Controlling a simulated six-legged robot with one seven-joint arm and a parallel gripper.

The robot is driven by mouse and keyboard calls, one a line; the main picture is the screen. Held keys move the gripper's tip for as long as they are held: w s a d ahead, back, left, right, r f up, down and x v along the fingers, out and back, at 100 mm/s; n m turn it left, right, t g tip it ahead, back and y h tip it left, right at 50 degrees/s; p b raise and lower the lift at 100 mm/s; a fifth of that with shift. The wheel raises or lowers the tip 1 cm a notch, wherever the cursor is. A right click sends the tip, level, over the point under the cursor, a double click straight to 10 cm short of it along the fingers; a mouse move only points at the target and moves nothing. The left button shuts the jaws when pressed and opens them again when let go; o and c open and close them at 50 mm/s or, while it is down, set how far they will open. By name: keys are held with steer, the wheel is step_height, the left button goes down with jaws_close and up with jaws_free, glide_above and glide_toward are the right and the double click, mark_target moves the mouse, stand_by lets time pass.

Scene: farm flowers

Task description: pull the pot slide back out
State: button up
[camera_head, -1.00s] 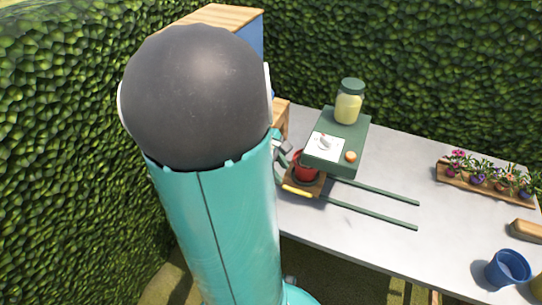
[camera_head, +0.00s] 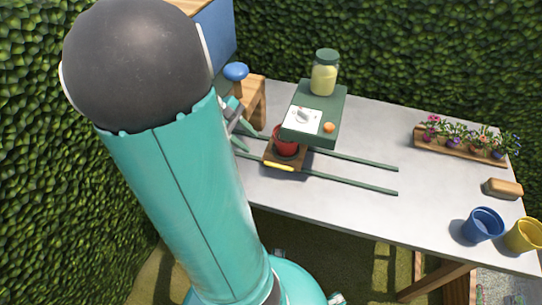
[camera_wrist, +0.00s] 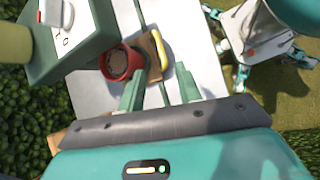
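The pot slide is a small wooden tray (camera_head: 270,158) with a yellow handle (camera_head: 279,167) along its front edge, sitting on two green rails (camera_head: 350,183). A red pot (camera_head: 286,146) stands upright on it, close against the front of a green box (camera_head: 316,135). Both show in the wrist view, the pot (camera_wrist: 117,62) filled with brown soil and the yellow handle (camera_wrist: 161,49) beyond it. My gripper (camera_head: 246,134) is left of the tray in the head view. In the wrist view its two green fingers (camera_wrist: 160,74) are apart and empty, short of the handle.
The box carries a jar (camera_head: 324,78), a white panel with a lever, and an orange knob (camera_head: 329,127). A flower planter (camera_head: 460,150), a brush-like block (camera_head: 503,188), a blue cup (camera_head: 483,225) and a yellow cup (camera_head: 523,235) stand right.

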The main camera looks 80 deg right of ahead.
mark_target(273, 166)
steer(key=w+f+m+g, duration=0.1)
steer(key=f+g, duration=0.1)
steer(key=f, duration=0.1)
steer(key=w+f+m+g+h, duration=0.1)
steer(key=f+m+g, duration=0.1)
steer(key=f, duration=0.1)
steer(key=w+f+m+g, duration=0.2)
steer(key=f+g, duration=0.1)
steer(key=shift+a+f+h, duration=0.15)
steer(key=shift+a+h, duration=0.2)
steer(key=shift+h, duration=0.05)
steer(key=shift+w+f+m+g, duration=0.15)
steer(key=shift+f+m+g, duration=0.15)
steer(key=shift+f+g, duration=0.1)
steer(key=x, duration=1.3)
steer(key=shift+s+d, duration=0.15)
steer(key=shift+s, duration=0.15)
jaws_close()
